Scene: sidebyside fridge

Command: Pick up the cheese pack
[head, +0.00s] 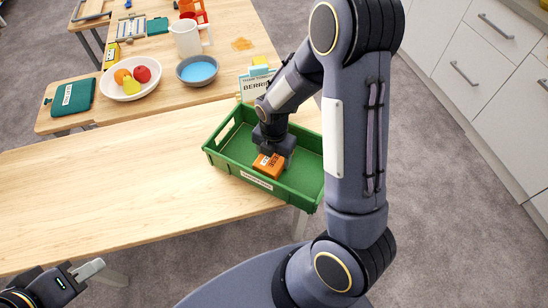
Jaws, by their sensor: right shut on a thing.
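The cheese pack, an orange block with a printed label (268,165), is inside the green crate (222,166), close to its front wall. My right gripper (271,153) reaches down into the crate from above and is shut on the pack. Its fingers are partly hidden by the wrist, and I cannot tell whether the pack touches the crate floor. My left gripper (88,270) is at the bottom left, beside the table's front edge and away from the crate. Its jaw opening is unclear.
The crate stands at the right end of the wooden table (100,190), whose left part is bare. Behind are a fruit bowl (132,82), a blue bowl (197,70), a white pitcher (186,38) and a berries box (256,84). Drawers (480,60) line the right.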

